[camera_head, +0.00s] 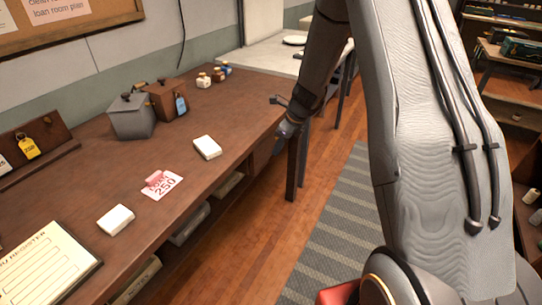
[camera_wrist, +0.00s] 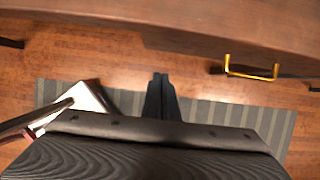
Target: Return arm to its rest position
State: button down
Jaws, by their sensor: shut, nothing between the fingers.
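My gripper (camera_wrist: 161,78) shows in the wrist view with its two dark fingers together and nothing between them. Below it are the wooden floor and a striped grey rug. In the head view my arm comes down from the top, and its dark end (camera_head: 281,143) hangs beside the right edge of the brown wooden counter (camera_head: 110,180). The fingers are too small there to make out clearly. I cannot tell from these views how far my gripper is from the counter edge.
The counter bears two white blocks (camera_head: 207,147), a pink-and-white 250 card (camera_head: 163,186), a register sheet (camera_head: 45,265), grey and brown boxes (camera_head: 132,117) and small jars. A yellow handle (camera_wrist: 250,72) shows in the wrist view. The striped rug (camera_head: 335,220) is clear.

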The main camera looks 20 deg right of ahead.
jog(key=v, duration=0.5)
jog(key=s+a+r+n+g+h, duration=0.1)
jog(key=s+a+r+n, duration=0.1)
jog(key=s+n, duration=1.1)
jog(key=s+a+r+n+g+h, duration=0.1)
jog(key=s+r+n, duration=0.4)
jog(key=s+n, duration=0.8)
jog(key=s+a+h, duration=0.1)
jog(key=s, duration=0.2)
jog(key=shift+n, duration=0.4)
jog(key=shift+r, duration=0.1)
